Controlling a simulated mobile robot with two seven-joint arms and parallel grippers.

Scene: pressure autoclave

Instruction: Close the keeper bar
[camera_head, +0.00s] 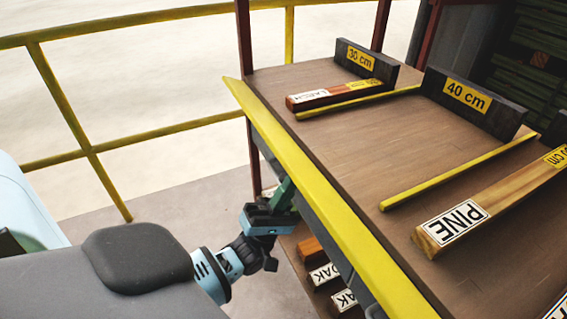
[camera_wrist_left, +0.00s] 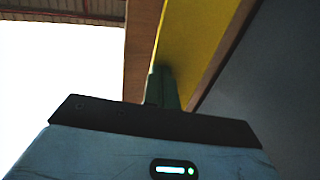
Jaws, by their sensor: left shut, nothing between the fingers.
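My left gripper (camera_head: 284,192) is at the front left side of the wooden shelf, just below its yellow front edge bar (camera_head: 320,190). Its green fingers are shut and point up toward the underside of that edge. In the left wrist view the shut fingers (camera_wrist_left: 162,86) stand in front of the yellow bar (camera_wrist_left: 200,45); whether they touch it I cannot tell. No part is marked as the keeper bar; the long yellow bar along the front edge is the only likely one I see. My right gripper is not in view.
The shelf top (camera_head: 350,150) carries a larch block (camera_head: 330,95), a pine block (camera_head: 470,222), thin yellow strips and dark blocks labelled 30 cm (camera_head: 366,62) and 40 cm (camera_head: 470,98). Oak blocks (camera_head: 322,272) lie below. A yellow railing (camera_head: 62,100) stands at the left.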

